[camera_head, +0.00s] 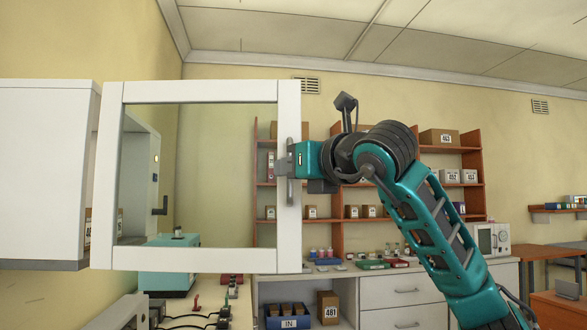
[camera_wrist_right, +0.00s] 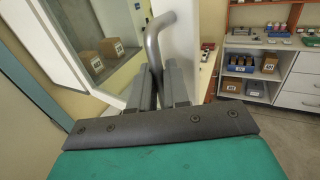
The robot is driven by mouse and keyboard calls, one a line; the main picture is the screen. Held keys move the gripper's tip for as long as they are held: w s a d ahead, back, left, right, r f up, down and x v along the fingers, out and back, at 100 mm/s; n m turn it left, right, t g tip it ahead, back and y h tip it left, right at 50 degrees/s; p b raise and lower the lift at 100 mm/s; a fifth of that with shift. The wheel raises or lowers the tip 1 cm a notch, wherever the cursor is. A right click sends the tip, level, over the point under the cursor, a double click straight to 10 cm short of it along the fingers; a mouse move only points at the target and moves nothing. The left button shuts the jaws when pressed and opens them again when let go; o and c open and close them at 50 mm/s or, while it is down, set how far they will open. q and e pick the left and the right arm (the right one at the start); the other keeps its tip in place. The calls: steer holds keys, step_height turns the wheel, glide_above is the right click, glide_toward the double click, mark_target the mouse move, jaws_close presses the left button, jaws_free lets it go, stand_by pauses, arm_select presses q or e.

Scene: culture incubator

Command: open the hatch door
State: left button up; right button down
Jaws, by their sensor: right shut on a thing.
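The hatch door (camera_head: 200,261) is a white frame around a clear pane, standing swung out from the white wall cabinet (camera_head: 42,175) at the left. The cabinet's opening shows partly through the pane. The grey bar handle (camera_head: 290,190) is on the door's right edge. My right gripper (camera_head: 291,160) is shut on this handle, its arm reaching in from the lower right. In the right wrist view the bent end of the handle (camera_wrist_right: 153,40) rises between the fingers of my right gripper (camera_wrist_right: 159,85). My left gripper is not in view.
Labelled boxes (camera_wrist_right: 88,61) show behind the pane in the right wrist view. A teal device (camera_head: 165,283) and small items stand on the counter below the door. An orange shelf (camera_head: 336,238) with boxes and white drawers (camera_head: 400,291) stand behind my right arm.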

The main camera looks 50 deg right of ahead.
steer(key=c, duration=1.5)
jaws_free()
steer(key=shift+w+a+f, duration=0.1)
steer(key=shift+a, duration=0.05)
steer(key=shift+c, duration=0.2)
steer(key=shift+o, duration=1.2)
steer(key=shift+w+a, duration=0.1)
steer(key=shift+w, duration=0.05)
steer(key=b+v, duration=0.1)
steer(key=v, duration=1.2)
